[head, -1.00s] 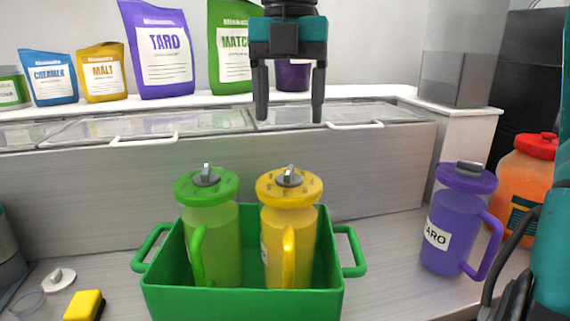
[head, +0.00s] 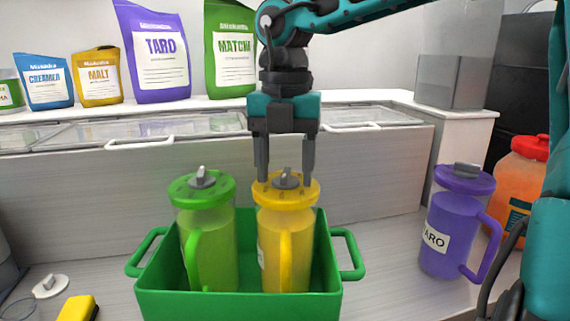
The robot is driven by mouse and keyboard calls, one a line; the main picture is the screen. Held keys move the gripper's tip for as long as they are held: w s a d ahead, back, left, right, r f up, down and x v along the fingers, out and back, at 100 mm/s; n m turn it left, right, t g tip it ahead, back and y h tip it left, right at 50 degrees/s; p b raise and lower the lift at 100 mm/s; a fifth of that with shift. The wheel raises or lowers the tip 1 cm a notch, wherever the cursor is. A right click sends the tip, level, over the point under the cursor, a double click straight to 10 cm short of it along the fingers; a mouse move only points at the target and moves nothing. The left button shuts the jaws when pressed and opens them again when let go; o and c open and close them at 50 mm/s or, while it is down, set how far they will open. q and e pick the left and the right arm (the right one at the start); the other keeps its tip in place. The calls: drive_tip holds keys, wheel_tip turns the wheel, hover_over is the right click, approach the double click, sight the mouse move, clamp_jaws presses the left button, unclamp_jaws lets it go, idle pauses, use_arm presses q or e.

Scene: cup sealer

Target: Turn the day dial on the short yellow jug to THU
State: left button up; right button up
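The yellow jug (head: 284,240) stands upright in a green crate (head: 240,305), beside a green jug (head: 208,245). Its yellow lid carries a grey dial knob (head: 287,180); the day marks on the lid are too small to read. My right gripper (head: 285,182) points straight down over the yellow lid. Its two fingers are apart, one on each side of the knob, with gaps to it. The fingertips are about level with the lid top; I cannot tell if they touch it. My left gripper is not in view.
A purple jug (head: 455,225) and an orange jug (head: 518,180) stand to the right on the counter. A yellow sponge (head: 77,308) and a small white lid (head: 50,286) lie at the left. Several powder bags stand on the shelf behind. A steel cabinet with clear lids runs behind the crate.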

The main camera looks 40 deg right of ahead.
drive_tip(key=c, duration=0.8)
